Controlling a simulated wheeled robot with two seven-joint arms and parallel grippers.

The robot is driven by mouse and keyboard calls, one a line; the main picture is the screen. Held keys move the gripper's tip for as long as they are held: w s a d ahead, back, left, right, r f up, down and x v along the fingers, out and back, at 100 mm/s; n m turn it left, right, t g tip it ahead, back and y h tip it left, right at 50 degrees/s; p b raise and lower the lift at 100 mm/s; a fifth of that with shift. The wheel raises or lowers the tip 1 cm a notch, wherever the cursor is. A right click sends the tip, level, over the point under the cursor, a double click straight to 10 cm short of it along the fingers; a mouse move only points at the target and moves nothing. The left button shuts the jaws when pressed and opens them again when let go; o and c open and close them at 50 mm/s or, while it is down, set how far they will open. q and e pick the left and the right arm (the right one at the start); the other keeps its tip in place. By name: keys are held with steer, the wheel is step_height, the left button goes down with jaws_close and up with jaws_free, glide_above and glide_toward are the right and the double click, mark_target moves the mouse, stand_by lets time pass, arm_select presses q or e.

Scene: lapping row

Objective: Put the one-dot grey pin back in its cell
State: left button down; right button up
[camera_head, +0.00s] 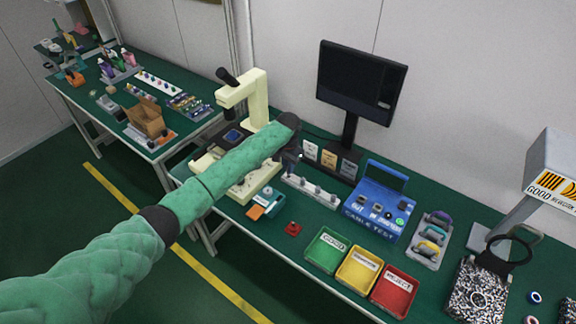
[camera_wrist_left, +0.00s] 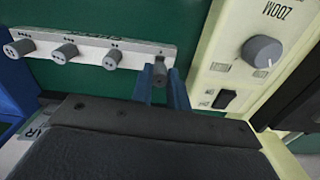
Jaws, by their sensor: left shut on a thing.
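A pale pin rack (camera_wrist_left: 92,47) runs across the upper left of the wrist view, with dot marks along its strip. Three grey pins stand in it, at its left end (camera_wrist_left: 18,48), further along (camera_wrist_left: 64,53) and at the middle right (camera_wrist_left: 112,60). My left gripper (camera_wrist_left: 160,88) has its blue fingers shut on another grey pin (camera_wrist_left: 160,70) at the rack's right end. I cannot tell whether that pin is seated in the cell or just above it. In the head view the rack (camera_head: 325,195) lies beyond my left arm, whose gripper is mostly hidden. My right gripper is out of view.
The cream microscope (camera_head: 240,100) stands close beside the rack; its zoom knob (camera_wrist_left: 262,51) is near my fingers. A blue test box (camera_head: 380,210) is right of the rack. Green (camera_head: 318,262), yellow (camera_head: 349,281) and red (camera_head: 382,303) trays sit along the front.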

arm_select(q)
steer(key=shift+f+b, duration=0.4)
steer(key=shift+f, duration=0.8)
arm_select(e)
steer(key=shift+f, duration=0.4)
arm_select(q)
steer(key=c, duration=1.3)
jaws_free()
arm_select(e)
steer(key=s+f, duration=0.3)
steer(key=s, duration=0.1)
arm_select(q)
step_height(320, 180, up, 7)
steer(key=b, duration=0.2)
steer(key=shift+f+b, duration=0.2)
steer(key=shift+b, duration=0.15)
steer(key=shift+r, duration=0.6)
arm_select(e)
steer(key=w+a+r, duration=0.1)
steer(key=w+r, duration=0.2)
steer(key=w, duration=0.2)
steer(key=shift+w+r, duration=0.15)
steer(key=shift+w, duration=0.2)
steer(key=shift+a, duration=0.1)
